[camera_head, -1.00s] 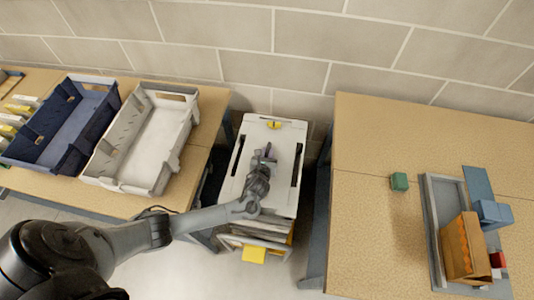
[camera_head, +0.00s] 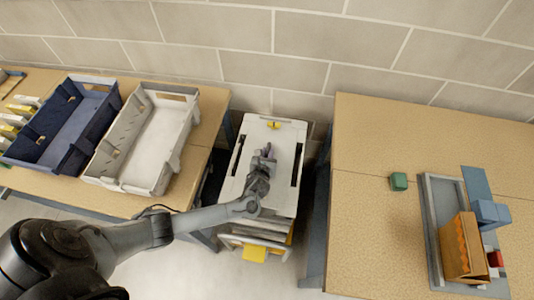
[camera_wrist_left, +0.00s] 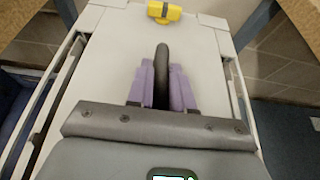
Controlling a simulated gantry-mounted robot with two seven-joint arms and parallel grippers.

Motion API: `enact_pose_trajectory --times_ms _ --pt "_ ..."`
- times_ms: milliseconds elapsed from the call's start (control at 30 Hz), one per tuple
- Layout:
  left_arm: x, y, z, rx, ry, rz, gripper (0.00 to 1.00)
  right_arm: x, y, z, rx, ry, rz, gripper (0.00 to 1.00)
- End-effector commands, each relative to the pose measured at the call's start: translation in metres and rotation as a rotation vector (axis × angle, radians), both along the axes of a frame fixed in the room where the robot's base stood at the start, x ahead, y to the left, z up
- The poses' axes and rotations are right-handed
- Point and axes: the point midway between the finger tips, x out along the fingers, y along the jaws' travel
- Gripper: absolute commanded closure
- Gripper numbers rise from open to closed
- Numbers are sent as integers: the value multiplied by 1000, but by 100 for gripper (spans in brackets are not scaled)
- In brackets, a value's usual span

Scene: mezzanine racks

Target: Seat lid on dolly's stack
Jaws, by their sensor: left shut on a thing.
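The white lid (camera_head: 283,148) lies over the top of the dolly's stack between the two tables. It has dark slots along both sides and a yellow piece (camera_head: 273,125) at its far end. My left gripper (camera_head: 266,153) is above the lid's middle. In the left wrist view its purple fingers (camera_wrist_left: 162,88) are shut on the lid's dark upright handle (camera_wrist_left: 162,62). The stack (camera_head: 262,230) shows below the lid's near end, with a yellow piece (camera_head: 254,253) at the front. Whether the lid sits fully flush cannot be told. My right gripper is out of view.
The left table holds a dark blue crate (camera_head: 48,158) and an empty grey-white crate (camera_head: 112,150). The right table (camera_head: 370,240) holds a green block (camera_head: 398,181) and a grey tray (camera_head: 433,215) with an orange-brown box (camera_head: 456,246). Narrow gaps flank the stack.

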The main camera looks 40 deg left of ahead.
Motion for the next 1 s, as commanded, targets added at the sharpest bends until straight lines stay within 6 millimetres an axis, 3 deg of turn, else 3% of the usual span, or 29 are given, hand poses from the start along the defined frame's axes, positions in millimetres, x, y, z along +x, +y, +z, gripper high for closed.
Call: enact_pose_trajectory --times_ms 833,867,900,1000 --pt "1 0 -12 -1 -3 1 100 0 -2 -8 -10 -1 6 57" --pt "1 0 -11 -1 -3 1 75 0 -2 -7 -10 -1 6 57" --pt "1 0 -11 -1 -3 1 69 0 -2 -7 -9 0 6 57" --pt "1 0 -11 -1 -2 1 69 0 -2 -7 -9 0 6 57"
